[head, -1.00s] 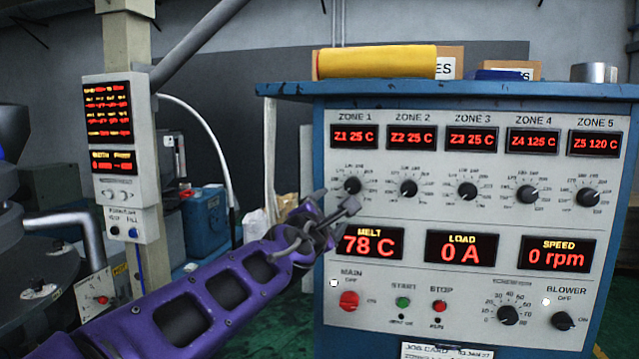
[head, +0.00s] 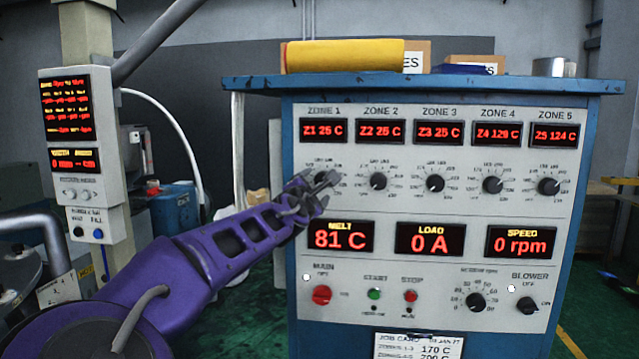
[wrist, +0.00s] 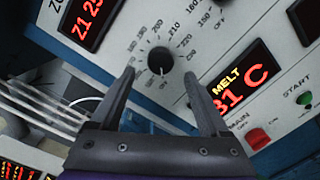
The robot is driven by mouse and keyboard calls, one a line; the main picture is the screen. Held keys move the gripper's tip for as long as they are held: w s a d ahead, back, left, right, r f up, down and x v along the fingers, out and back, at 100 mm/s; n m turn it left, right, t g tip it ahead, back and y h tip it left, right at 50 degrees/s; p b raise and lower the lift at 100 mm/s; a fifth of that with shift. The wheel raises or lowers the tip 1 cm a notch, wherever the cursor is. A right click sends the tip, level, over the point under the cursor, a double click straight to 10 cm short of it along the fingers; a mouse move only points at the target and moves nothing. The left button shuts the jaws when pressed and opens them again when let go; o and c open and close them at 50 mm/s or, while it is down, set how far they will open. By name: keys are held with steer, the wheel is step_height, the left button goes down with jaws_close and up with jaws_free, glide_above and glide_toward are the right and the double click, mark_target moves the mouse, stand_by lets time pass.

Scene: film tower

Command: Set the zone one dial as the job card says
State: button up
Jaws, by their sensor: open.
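The zone one dial (head: 321,179) is a black knob with a white pointer and a printed scale, below the display reading Z1 25 C (head: 323,131). My gripper (head: 330,188) partly covers it in the head view. In the wrist view the dial (wrist: 160,61) lies ahead of and between my two open fingers (wrist: 160,85), apart from them. Its pointer is toward the bottom of the picture there. The job card (head: 418,345) is at the panel's lower edge, partly cut off. It reads 170 C for zones 1-3 and 200 C on the line below.
The zone 2 (head: 378,181) and zone 3 dials stand to the right in the same row. The melt display (head: 341,237) reads 81 C just below my gripper. The red main switch (head: 321,295) is lower down. A tower with displays (head: 68,105) stands at left.

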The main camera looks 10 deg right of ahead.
mark_target(321, 182)
steer(key=shift+x, duration=2.3)
jaws_close()
